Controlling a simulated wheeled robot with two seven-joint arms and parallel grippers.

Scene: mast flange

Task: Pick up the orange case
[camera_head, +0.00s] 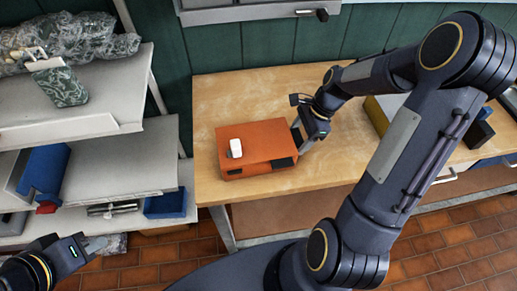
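The orange case (265,139) lies flat on the wooden table, near its left front part. It is a box with dark patches on its front side. A small white object (236,148) rests on its top. My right gripper (301,141) is at the right end of the case, with its fingers pointing down towards it. The fingers are close to the case or touching it; I cannot tell whether they hold it. My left gripper (97,246) is at the lower left, away from the case, in front of the shelves. Its finger opening is too small to judge.
The wooden table (225,92) is clear behind the case. A yellowish and grey box (379,115) stands further right, partly behind my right arm. Grey shelves (125,165) at the left hold a blue bin (44,170), a patterned container (61,86) and wrapped items. The floor is brick-coloured tile.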

